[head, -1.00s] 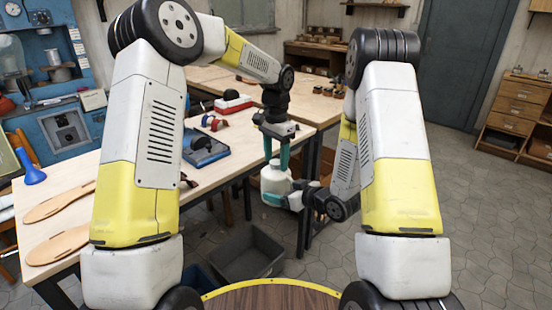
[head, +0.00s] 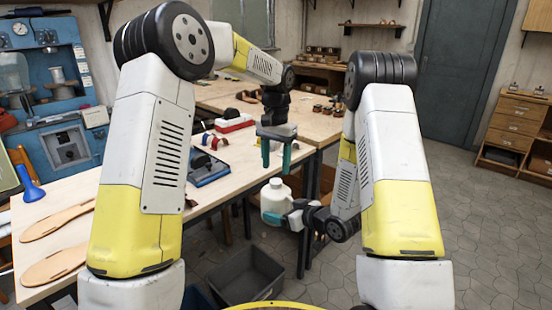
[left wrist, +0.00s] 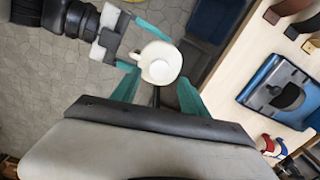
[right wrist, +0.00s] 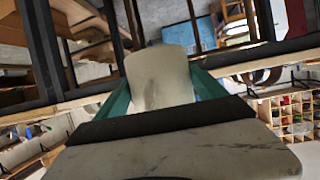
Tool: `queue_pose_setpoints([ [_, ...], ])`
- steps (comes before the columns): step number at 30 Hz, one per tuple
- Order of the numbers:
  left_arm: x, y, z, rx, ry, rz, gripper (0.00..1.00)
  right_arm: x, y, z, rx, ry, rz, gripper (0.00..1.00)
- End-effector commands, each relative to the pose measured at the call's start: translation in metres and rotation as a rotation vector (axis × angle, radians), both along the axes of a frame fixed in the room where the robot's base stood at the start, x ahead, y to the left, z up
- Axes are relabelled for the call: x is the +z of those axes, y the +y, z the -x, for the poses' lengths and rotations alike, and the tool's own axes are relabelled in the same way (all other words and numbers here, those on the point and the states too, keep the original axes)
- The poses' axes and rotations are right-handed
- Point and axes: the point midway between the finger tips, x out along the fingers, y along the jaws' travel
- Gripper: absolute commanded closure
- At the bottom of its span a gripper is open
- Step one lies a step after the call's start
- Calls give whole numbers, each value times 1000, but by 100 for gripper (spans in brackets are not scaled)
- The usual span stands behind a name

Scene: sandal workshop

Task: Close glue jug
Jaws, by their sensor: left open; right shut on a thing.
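The white glue jug (head: 275,201) is upright, held in the air beyond the front edge of the workbench. My right gripper (head: 283,217) is shut around its body from the side. In the right wrist view the pale jug body (right wrist: 160,80) sits between the teal fingers. My left gripper (head: 276,156) is open and empty, pointing down just above the jug. The left wrist view looks down on the jug's top, where a round white piece (left wrist: 159,70), apparently the cap, sits near the middle. I cannot tell how tightly it sits.
A dark grey bin (head: 247,277) stands on the floor below the jug. The floor at right is clear.

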Motion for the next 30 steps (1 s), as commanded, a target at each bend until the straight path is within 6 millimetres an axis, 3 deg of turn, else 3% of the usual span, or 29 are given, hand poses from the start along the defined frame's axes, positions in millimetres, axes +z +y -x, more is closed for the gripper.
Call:
queue_pose_setpoints([
  [6,19,-2,0,404,-12,-5,48,1,0,0,0,-2,-1,100],
  [10,27,-1,-1,544,-17,0,48,1,0,0,0,-2,-1,100],
  [23,27,-1,-1,587,-17,1,48,1,0,0,0,-2,-1,100],
  [30,-1,0,0,585,-14,-1,48,1,0,0,0,-2,-1,100],
])
